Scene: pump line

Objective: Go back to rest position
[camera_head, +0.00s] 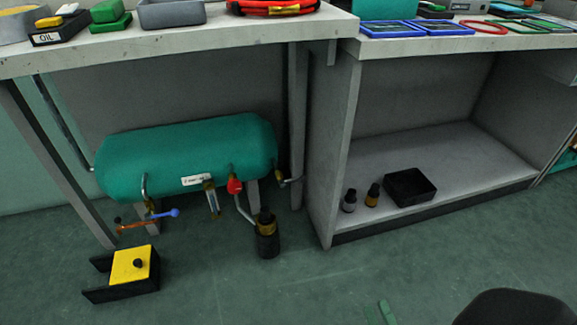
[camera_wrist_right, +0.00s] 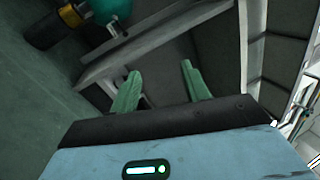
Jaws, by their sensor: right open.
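My right gripper (camera_head: 379,312) shows only as green fingertips at the bottom edge of the head view, over the green floor in front of the shelf unit. In the right wrist view its two green fingers (camera_wrist_right: 160,87) stand apart with nothing held between them. The left gripper is in neither view.
A teal tank (camera_head: 190,155) stands under the left bench. A black-and-yellow bottle (camera_head: 267,235) and a yellow-topped black block (camera_head: 131,266) are on the floor. The open shelf holds a black tray (camera_head: 409,187) and two small bottles (camera_head: 372,195). Floor around the gripper is clear.

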